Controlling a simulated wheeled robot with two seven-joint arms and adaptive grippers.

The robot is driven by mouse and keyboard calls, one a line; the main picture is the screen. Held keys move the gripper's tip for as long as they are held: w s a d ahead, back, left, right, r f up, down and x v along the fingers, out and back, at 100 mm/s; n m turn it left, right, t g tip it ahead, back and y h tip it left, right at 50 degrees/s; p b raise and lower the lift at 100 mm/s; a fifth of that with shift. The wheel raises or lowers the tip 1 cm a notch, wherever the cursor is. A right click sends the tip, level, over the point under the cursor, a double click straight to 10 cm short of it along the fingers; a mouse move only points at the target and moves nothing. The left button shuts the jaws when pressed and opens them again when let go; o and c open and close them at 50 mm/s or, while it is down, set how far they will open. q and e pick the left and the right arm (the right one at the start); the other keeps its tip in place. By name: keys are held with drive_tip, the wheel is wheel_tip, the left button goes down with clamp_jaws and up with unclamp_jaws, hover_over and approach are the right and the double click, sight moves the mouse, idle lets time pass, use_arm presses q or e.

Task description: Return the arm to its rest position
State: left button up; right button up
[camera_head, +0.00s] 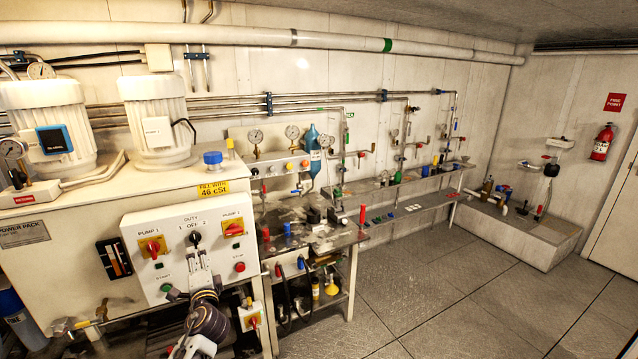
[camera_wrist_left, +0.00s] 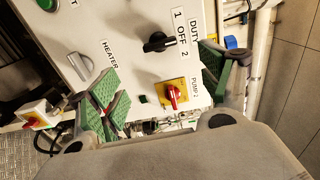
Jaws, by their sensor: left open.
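My left gripper (camera_head: 200,264) is in front of the white control panel (camera_head: 136,272), below the black duty knob (camera_head: 194,240). In the left wrist view the left gripper (camera_wrist_left: 160,82) has its two green-padded fingers spread wide apart, with nothing held between them. That view shows the duty knob (camera_wrist_left: 160,42) and a red-and-yellow pump switch (camera_wrist_left: 172,93) beyond the fingers. A grey heater switch (camera_wrist_left: 80,66) is beside the left finger. My left arm hides part of the panel's lower middle in the head view. My right gripper is not in view.
A workbench (camera_head: 340,240) with small parts stands right of the panel. A long shelf (camera_head: 405,185) with valves runs along the back wall. A fire extinguisher (camera_head: 602,142) hangs at the right. The floor (camera_head: 440,290) at the right is clear.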

use_arm(q)
drive_tip(key=w+d+f+n+g+h, duration=0.1)
drive_tip(key=d+f+n+h, duration=0.15)
drive_tip(key=f, duration=0.75)
drive_tip(key=w+d+f+n+g+h, duration=0.15)
drive_tip(key=f+h, duration=0.25)
drive_tip(key=f, duration=0.7)
drive_tip(key=s+d+f+n+g+h, duration=0.15)
drive_tip(key=s+f, duration=0.35)
drive_tip(key=f, duration=0.7)
drive_tip(key=s+d+f+n+g, duration=0.15)
drive_tip(key=s+f, duration=0.45)
drive_tip(key=f, duration=0.6)
drive_tip(key=s+d+f+n+g, duration=0.2)
drive_tip(key=s+f+g, duration=0.3)
drive_tip(key=s+f, duration=1.65)
drive_tip(key=s+d+f+g, duration=0.2)
drive_tip(key=s, duration=1.2)
drive_tip(key=s+d+f+g+h+b, duration=0.1)
drive_tip(key=s+d+f+g, duration=0.1)
drive_tip(key=s, duration=1.2)
drive_tip(key=shift+f+b, duration=0.3)
drive_tip(key=shift+f, duration=0.55)
